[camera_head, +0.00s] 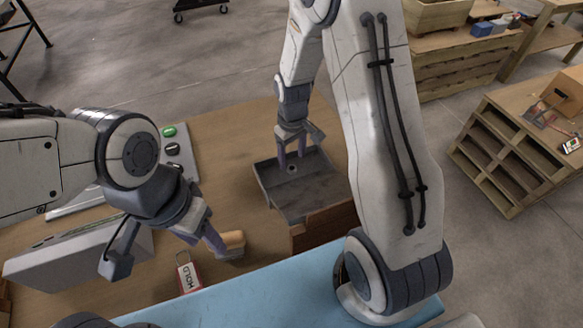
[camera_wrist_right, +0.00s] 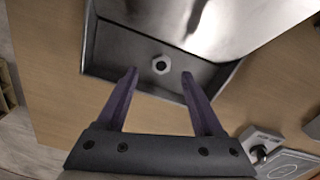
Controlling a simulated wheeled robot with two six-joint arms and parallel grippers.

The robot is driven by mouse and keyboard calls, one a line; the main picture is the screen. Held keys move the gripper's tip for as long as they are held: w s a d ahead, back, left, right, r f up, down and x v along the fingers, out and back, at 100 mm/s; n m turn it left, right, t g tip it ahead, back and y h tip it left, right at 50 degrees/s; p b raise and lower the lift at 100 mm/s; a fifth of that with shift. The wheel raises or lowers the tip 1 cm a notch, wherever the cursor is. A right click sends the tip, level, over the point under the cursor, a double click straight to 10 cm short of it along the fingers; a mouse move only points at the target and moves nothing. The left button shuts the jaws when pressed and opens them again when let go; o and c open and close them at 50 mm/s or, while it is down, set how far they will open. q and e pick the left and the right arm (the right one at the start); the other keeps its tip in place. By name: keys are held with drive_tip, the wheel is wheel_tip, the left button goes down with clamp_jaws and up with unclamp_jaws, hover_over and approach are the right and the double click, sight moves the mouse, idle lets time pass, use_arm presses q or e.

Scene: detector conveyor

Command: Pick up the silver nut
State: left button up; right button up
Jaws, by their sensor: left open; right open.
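The silver nut (camera_wrist_right: 155,63) is a small hexagonal piece with a dark hole, lying in a grey metal tray (camera_wrist_right: 226,74). In the head view the nut (camera_head: 292,169) is a tiny light spot on the tray (camera_head: 318,205). My right gripper (camera_head: 292,156) is open and points down over the tray. In the right wrist view the nut lies between and slightly beyond the purple fingertips of that gripper (camera_wrist_right: 160,73), with a gap on each side. My left gripper (camera_head: 227,249) is open, low over the table beside a tan block (camera_head: 234,239); contact is unclear.
A panel with a green button (camera_head: 169,132) stands at the back left. A brown wooden box (camera_head: 322,226) adjoins the tray's near side. A blue surface (camera_head: 255,298) runs along the front.

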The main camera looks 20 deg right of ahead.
sight(292, 168)
drive_tip(key=shift+a+f+p, duration=0.1)
drive_tip(key=shift+f+p, duration=0.2)
drive_tip(key=shift+f, duration=1.6)
clamp_jaws()
drive_tip(key=shift+r, duration=0.15)
